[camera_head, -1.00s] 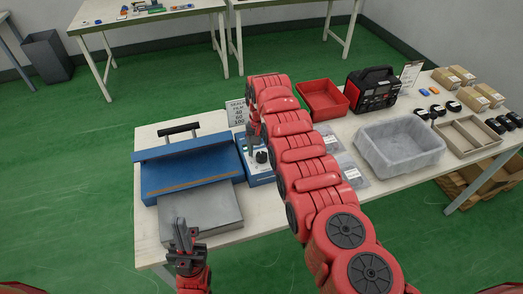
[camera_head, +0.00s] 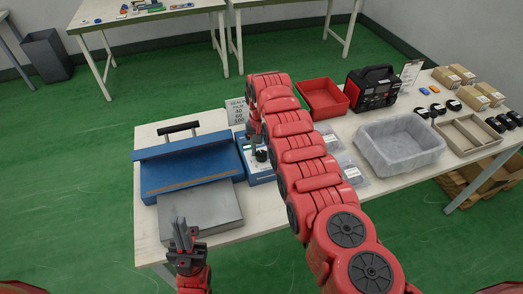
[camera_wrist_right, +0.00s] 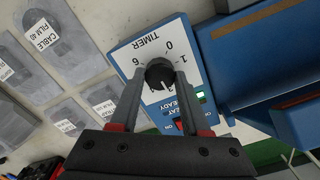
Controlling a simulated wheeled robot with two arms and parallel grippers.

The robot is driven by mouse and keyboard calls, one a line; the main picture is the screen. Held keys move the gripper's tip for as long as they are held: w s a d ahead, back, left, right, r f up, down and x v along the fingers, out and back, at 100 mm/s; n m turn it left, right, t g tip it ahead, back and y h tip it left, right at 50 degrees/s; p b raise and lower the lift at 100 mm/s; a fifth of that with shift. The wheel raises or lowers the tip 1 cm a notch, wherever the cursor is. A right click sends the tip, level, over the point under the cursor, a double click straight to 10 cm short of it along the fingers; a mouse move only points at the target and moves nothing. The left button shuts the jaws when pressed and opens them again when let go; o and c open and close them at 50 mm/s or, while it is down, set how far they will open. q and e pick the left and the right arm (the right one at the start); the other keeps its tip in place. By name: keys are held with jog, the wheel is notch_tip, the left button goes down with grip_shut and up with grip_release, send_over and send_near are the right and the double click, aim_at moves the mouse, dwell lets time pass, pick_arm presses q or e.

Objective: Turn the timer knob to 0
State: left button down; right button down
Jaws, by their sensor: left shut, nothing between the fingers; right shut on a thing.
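The timer knob (camera_wrist_right: 160,74) is black with a white pointer line. It sits on a white TIMER dial (camera_wrist_right: 149,55) on the blue control box. In the right wrist view the numbers 6, 0 and 1 show at the dial's far side; the pointer line faces back toward my gripper, away from the 0. My right gripper (camera_wrist_right: 163,78) is shut on the knob, one finger on each side. In the head view my right gripper (camera_head: 256,140) is at the control box (camera_head: 243,152), partly hidden by my arm.
A blue sealing machine (camera_head: 190,178) with a grey plate (camera_head: 205,212) stands left of the control box. A sign (camera_head: 237,112) stands behind it. Labelled film bags (camera_wrist_right: 75,115) lie beside it. A red tray (camera_head: 322,98) and grey bin (camera_head: 400,145) are further right.

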jog(key=n+b, duration=0.1)
jog(key=n, duration=0.1)
jog(key=shift+f+n, duration=0.1)
jog(key=shift+n, duration=0.3)
jog(key=n+b, duration=0.3)
jog(key=n, duration=0.1)
jog(key=shift+f+n, duration=0.1)
jog(key=shift+n, duration=0.2)
jog(key=shift+n+b, duration=0.65)
jog(key=shift+n, duration=0.15)
jog(key=shift+n+b, duration=0.4)
jog(key=shift+n, duration=0.6)
jog(key=shift+r+n, duration=0.2)
jog(key=shift+n, duration=0.7)
jog(key=n, duration=0.3)
jog(key=shift+n+b, duration=0.3)
jog(key=shift+b, duration=0.05)
jog(key=n, duration=0.3)
jog(key=shift+n, duration=0.3)
jog(key=n, duration=0.6)
jog(key=shift+r, duration=0.1)
jog(key=shift+n, duration=0.3)
